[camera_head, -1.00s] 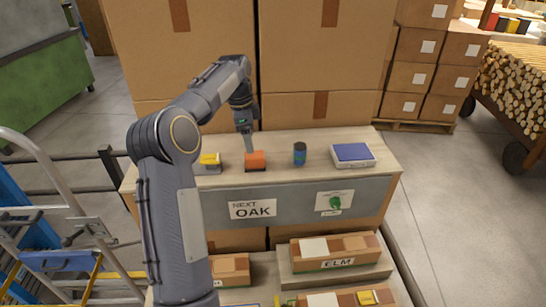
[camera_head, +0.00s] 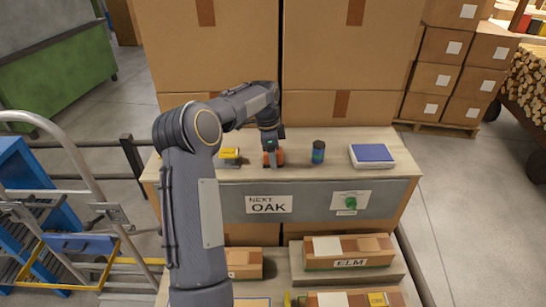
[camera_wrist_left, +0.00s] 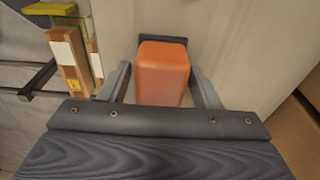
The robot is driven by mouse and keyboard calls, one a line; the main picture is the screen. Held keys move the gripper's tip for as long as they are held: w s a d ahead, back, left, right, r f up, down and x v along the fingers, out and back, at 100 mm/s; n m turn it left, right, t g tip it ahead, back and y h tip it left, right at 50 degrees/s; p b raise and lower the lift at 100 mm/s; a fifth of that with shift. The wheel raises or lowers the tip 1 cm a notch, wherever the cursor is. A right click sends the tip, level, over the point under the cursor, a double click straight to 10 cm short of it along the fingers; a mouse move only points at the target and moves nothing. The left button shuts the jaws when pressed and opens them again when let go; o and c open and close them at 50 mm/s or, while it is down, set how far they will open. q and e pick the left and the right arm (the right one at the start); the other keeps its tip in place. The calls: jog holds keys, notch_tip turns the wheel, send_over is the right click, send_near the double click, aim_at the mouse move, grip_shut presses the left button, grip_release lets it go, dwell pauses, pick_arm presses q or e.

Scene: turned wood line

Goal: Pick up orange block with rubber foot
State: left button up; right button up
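The orange block (camera_head: 280,156) stands on the pale bench top, partly covered by my left gripper (camera_head: 272,160). In the left wrist view the orange block (camera_wrist_left: 163,75) lies between the two fingers of my left gripper (camera_wrist_left: 160,72), with a narrow gap seen at the left finger. The fingers are apart and reach down along its sides. A dark strip, perhaps the rubber foot (camera_wrist_left: 172,40), shows at the block's far end. My right gripper is not in view.
A yellow-topped block (camera_head: 229,154) stands left of the orange one. A dark blue-green cylinder (camera_head: 318,152) and a blue-topped scale-like box (camera_head: 372,155) stand to the right. Large cartons (camera_head: 345,50) rise behind the bench. Bench top is clear between these items.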

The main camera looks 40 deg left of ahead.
pick_arm(q)
jog(key=c, duration=0.7)
jog(key=shift+c, duration=0.2)
jog(key=shift+r, duration=0.2)
jog(key=shift+r, duration=0.2)
notch_tip(320, 180, up, 2)
jog(key=shift+r, duration=0.1)
jog(key=s+d+r+b, duration=0.4)
jog(key=s+d+r, duration=0.4)
jog(key=s+r, duration=0.2)
jog(key=shift+s, duration=0.75)
